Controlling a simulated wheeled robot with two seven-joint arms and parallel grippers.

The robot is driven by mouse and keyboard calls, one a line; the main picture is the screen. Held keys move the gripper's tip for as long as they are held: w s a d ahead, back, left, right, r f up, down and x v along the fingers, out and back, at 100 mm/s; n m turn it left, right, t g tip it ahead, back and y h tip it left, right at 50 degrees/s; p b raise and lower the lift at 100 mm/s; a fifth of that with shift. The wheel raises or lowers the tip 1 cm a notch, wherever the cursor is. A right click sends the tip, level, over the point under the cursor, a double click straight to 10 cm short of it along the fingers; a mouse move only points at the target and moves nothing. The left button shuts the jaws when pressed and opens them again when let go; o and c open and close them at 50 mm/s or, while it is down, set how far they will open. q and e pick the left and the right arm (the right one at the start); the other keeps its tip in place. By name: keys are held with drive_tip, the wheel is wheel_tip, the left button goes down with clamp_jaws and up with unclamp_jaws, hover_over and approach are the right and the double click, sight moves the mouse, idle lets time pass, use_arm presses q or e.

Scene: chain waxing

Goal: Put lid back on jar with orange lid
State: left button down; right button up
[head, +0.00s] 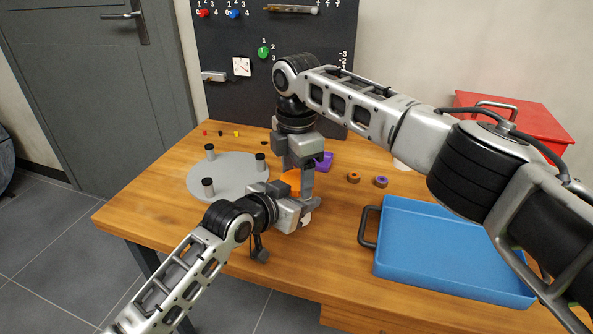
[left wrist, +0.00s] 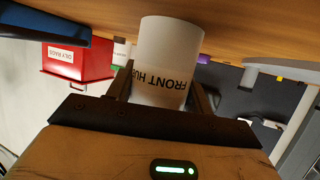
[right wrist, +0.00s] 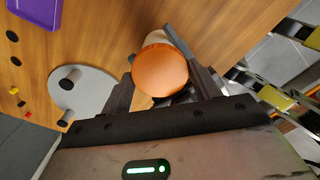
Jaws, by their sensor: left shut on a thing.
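The white jar (left wrist: 168,50), labelled "FRONT HUB", fills the middle of the left wrist view, which shows the scene upside down. My left gripper (head: 296,212) is shut on the jar, with one finger on each side. The orange lid (head: 291,181) shows between my two grippers in the head view. In the right wrist view the lid (right wrist: 160,72) is a round orange disc between the fingers of my right gripper (right wrist: 160,88), with white jar wall partly showing behind it. Whether those fingers press on the lid, and whether it is seated, I cannot tell.
A blue tray (head: 450,270) takes up the right front. Small rings (head: 381,182), a purple item (head: 325,161) and a red box (head: 535,125) stand farther back. My arms cross closely above the table.

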drive_tip(key=c, duration=0.5)
drive_tip(key=shift+o, duration=0.2)
drive_tip(key=shift+m, duration=1.7)
drive_tip(key=o, duration=1.1)
